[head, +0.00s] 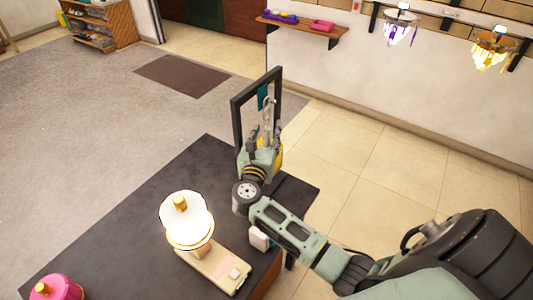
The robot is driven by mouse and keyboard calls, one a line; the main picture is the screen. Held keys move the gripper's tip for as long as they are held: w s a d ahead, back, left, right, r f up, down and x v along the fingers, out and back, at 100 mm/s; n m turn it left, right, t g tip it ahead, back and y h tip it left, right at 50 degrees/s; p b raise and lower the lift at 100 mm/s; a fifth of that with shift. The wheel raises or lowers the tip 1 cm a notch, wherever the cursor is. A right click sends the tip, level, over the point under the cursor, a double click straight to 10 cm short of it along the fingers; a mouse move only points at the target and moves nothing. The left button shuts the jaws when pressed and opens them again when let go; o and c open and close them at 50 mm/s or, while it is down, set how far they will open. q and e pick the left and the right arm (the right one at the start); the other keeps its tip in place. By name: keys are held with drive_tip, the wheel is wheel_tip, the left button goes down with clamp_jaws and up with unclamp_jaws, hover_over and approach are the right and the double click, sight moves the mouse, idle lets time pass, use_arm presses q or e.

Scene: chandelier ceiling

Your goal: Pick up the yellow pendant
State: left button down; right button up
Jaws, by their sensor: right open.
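My right gripper (264,132) is open, in front of a black upright frame (236,118) at the far corner of the dark table. A teal piece (262,97) and a grey hook-like part show inside the frame, just beyond the fingers. A yellow patch (278,155) shows at the right side of the gripper, mostly hidden by it; I cannot tell whether it is the yellow pendant. A chandelier with yellow drops (492,50) hangs at the upper right, well apart from the gripper. My left gripper is not in view.
The dark table (130,215) holds a glowing lamp (187,220), a cream base with a pink panel (218,268) and a pink container (58,288). A purple chandelier (400,33) hangs near a wall shelf (300,24). The tiled floor right of the table is clear.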

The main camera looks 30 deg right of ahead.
drive_tip(key=shift+w+d, duration=0.2)
drive_tip(key=shift+d, duration=0.05)
drive_tip(key=shift+s+a, duration=0.1)
drive_tip(key=shift+a, duration=0.05)
drive_tip(key=c, duration=0.3)
clamp_jaws()
drive_tip(key=shift+r, duration=0.1)
